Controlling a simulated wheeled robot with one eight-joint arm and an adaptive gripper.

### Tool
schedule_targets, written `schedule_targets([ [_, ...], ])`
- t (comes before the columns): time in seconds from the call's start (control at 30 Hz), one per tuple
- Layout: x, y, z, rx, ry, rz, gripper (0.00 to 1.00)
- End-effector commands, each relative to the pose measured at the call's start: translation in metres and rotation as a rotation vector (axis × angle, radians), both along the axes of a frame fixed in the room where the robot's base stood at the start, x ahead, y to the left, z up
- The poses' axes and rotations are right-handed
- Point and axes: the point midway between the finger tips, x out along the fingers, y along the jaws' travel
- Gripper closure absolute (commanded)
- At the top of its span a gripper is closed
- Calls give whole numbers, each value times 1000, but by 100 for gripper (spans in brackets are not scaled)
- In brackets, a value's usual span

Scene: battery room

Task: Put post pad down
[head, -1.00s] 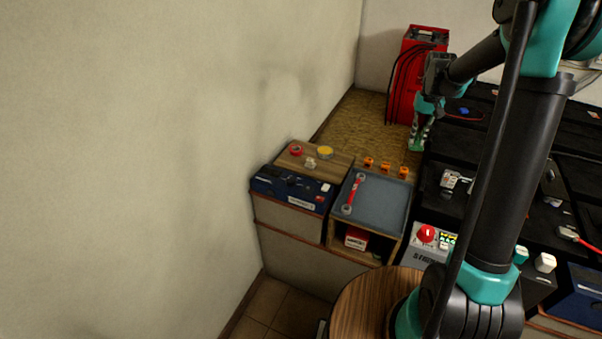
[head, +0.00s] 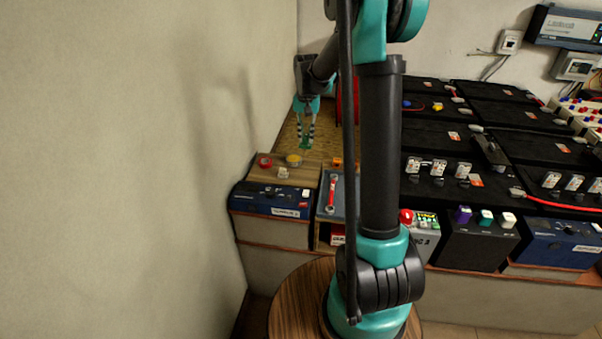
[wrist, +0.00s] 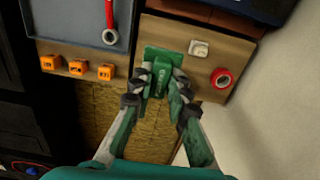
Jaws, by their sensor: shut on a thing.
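A green post pad (wrist: 160,58) is between the fingertips of my gripper (wrist: 156,92) in the wrist view. My gripper is shut on it. In the head view my gripper (head: 305,128) hangs fingers down, with the green pad (head: 305,143) at the tips, near the back edge of a small wooden board (head: 262,172). In the wrist view the pad overlaps the board (wrist: 185,36). I cannot tell whether it touches the board.
A wall (head: 130,150) closes the left.

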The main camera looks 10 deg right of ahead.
Motion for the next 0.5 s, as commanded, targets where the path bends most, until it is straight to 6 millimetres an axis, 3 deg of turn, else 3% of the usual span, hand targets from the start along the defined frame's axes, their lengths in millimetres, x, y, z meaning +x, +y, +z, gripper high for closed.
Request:
schedule_targets([
  [0.3,0,0,-79,0,0,1,100],
  [0.5,0,0,-111,0,0,2,100],
])
